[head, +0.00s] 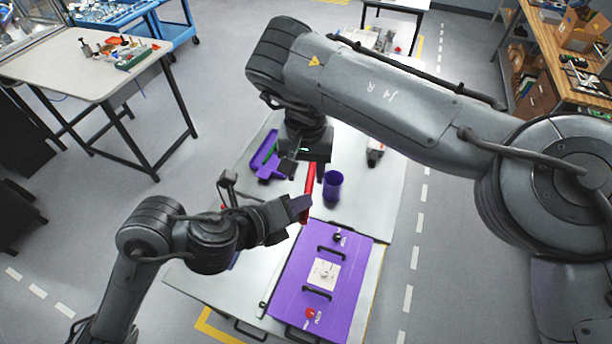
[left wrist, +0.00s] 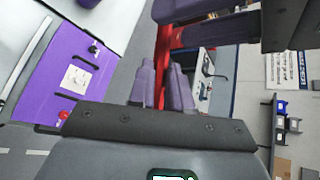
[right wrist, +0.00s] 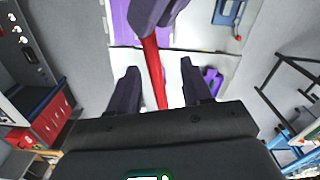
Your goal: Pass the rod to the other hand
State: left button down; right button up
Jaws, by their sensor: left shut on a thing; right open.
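The red rod (head: 310,179) is held in the air above the table. My left gripper (head: 301,208) is shut on it, near its lower end in the head view. My right gripper (head: 311,166) is open around the upper part of the rod. In the right wrist view the rod (right wrist: 154,75) runs between the two spread fingers of my right gripper (right wrist: 160,88), with gaps to both. The left wrist view shows the rod (left wrist: 162,55) rising from between the close fingers of my left gripper (left wrist: 165,86). The rod's far end is partly hidden in the head view.
A purple cup (head: 333,188) stands on the table just right of the rod. A purple tray (head: 260,163) lies behind to the left. A purple panel (head: 284,293) with black handles covers the table front. Another table (head: 85,68) stands apart at the left.

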aim_at(310, 183)
jog(key=shift+f, duration=1.4)
jog(key=shift+c, duration=0.2)
jog(key=shift+a, duration=0.1)
grip_shut()
pick_arm(q)
jog(key=c, duration=1)
grip_release()
